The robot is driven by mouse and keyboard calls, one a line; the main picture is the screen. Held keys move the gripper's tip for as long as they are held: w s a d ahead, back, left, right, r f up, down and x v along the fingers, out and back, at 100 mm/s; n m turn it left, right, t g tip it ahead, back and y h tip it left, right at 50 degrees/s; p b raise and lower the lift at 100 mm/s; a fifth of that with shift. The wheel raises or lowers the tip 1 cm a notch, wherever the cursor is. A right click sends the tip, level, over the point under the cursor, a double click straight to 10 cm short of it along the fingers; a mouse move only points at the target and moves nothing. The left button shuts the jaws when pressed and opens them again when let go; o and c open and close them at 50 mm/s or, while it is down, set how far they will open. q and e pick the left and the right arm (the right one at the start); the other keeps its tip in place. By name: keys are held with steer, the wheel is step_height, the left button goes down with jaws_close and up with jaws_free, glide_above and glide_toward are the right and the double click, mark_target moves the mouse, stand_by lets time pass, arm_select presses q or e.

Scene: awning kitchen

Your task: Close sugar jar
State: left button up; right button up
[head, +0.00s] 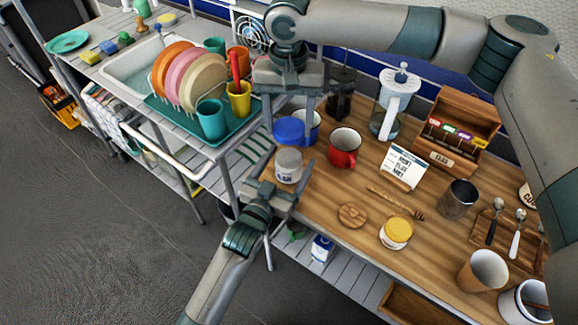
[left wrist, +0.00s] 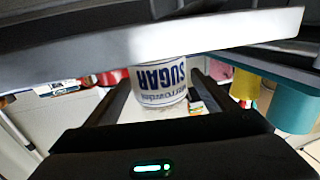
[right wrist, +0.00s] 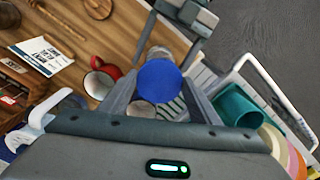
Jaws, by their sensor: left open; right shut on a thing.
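The sugar jar (head: 288,166) is a pale labelled jar standing near the left end of the wooden counter. Its SUGAR label shows upside down in the left wrist view (left wrist: 160,82). My left gripper (head: 272,190) is open, just in front of the jar, with its fingers pointing at it. My right gripper (head: 289,116) points down and is shut on the blue lid (head: 289,131). The lid is above and slightly behind the jar, apart from it. In the right wrist view the blue lid (right wrist: 160,82) sits between the fingers and hides part of the jar (right wrist: 160,53).
A red mug (head: 344,147) stands right of the jar, and a blue-rimmed cup (head: 312,122) is close behind the lid. A dish rack tray (head: 240,132) is at the left. A wooden disc (head: 352,215) and a yellow-lidded jar (head: 396,233) lie farther right.

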arm_select(q)
steer(key=c, duration=1.6)
arm_select(e)
glide_above(289, 161)
steer(key=shift+f, duration=2.45)
steer(key=shift+f, duration=0.15)
steer(key=shift+f, duration=0.75)
steer(key=shift+f, duration=0.55)
